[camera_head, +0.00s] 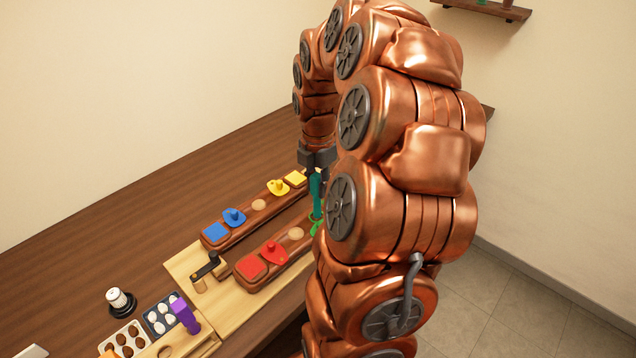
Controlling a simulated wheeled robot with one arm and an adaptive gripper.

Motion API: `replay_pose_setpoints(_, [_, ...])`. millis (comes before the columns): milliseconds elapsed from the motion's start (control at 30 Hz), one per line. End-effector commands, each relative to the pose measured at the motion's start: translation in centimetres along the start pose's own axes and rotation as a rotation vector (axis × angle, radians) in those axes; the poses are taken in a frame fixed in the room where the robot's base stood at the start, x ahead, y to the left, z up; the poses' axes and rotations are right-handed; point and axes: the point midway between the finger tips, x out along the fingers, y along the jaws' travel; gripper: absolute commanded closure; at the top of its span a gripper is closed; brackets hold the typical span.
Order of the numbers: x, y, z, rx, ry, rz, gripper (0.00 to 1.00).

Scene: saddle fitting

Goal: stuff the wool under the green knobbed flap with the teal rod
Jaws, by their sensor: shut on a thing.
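My gripper (317,172) is shut on the teal rod (316,196), which stands about upright over the far end of the nearer wooden bar. The rod's lower end is close to a bright green piece (315,228), likely the green knobbed flap. My copper arm covers most of it, so its knob and whether the rod touches it cannot be told. No wool shows at the flap. White tufts (160,315) that may be wool sit in a dark tray at the lower left.
The nearer bar (275,262) carries a red patch and red knobbed flap (271,253). The farther bar (245,225) carries blue and yellow ones. A black crank (206,268), purple-handled tool (185,316), white-capped knob (120,300) and tray of brown balls (125,340) stand nearer.

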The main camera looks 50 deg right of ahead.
Motion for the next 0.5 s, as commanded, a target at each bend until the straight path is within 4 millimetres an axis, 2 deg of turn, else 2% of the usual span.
replay_pose_setpoints(500, [0.88, 0.02, 0.01, -0.001, 0.0, 0.0, 1.0])
